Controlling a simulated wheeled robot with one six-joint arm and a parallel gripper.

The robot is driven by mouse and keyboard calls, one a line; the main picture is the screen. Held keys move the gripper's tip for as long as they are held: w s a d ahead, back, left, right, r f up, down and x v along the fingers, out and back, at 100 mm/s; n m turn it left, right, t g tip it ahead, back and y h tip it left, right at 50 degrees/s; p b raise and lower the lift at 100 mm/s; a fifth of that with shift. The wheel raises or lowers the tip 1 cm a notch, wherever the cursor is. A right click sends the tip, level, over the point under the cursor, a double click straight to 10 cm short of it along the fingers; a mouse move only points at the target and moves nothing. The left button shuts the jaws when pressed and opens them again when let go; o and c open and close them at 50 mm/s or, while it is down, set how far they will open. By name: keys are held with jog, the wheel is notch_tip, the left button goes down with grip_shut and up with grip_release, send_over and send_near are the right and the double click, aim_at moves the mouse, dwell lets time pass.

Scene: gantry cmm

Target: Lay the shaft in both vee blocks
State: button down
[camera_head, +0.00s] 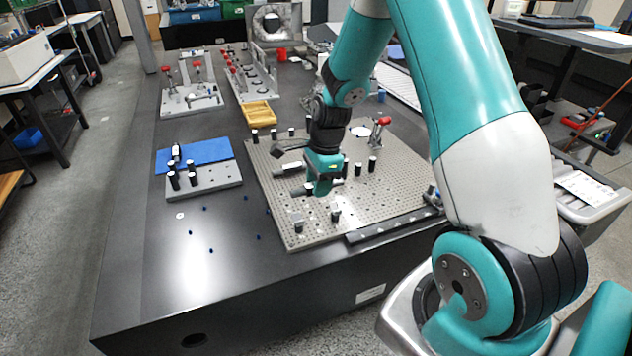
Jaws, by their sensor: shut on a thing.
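My gripper (322,190) points down over the perforated metal plate (395,205) and is shut on the shaft. The shaft (288,168) appears as a light silver bar sticking out to the left of the jaws; its middle is hidden by them. Two small grey blocks, apparently the vee blocks, stand on the plate nearer the front edge: one on the left (298,222) and one on the right (335,212). The gripper is behind and above them in the picture. Whether the shaft touches anything below is not clear.
Several black-topped posts, a red-knobbed clamp (380,130) and a dark clamp arm (290,146) stand around the gripper. A yellow tray (260,113) lies behind the plate. A blue mat (207,152) and a grey block with posts (205,181) lie left. The table's front left is mostly clear.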

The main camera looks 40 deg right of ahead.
jog(key=shift+f+b, duration=2.7)
jog(key=shift+f, duration=0.25)
jog(key=shift+r, duration=0.1)
jog(key=shift+p, duration=0.9)
jog(key=shift+f+b, duration=0.5)
jog(key=shift+f, duration=0.4)
jog(key=c, duration=0.7)
grip_release()
jog(key=r, duration=0.5)
jog(key=d+r+p, duration=0.1)
jog(key=r, duration=0.5)
jog(key=d+r, duration=0.1)
jog(key=r, duration=0.5)
jog(key=shift+s+d+r+p, duration=0.2)
jog(key=shift+s+p, duration=0.1)
jog(key=shift+s, duration=0.1)
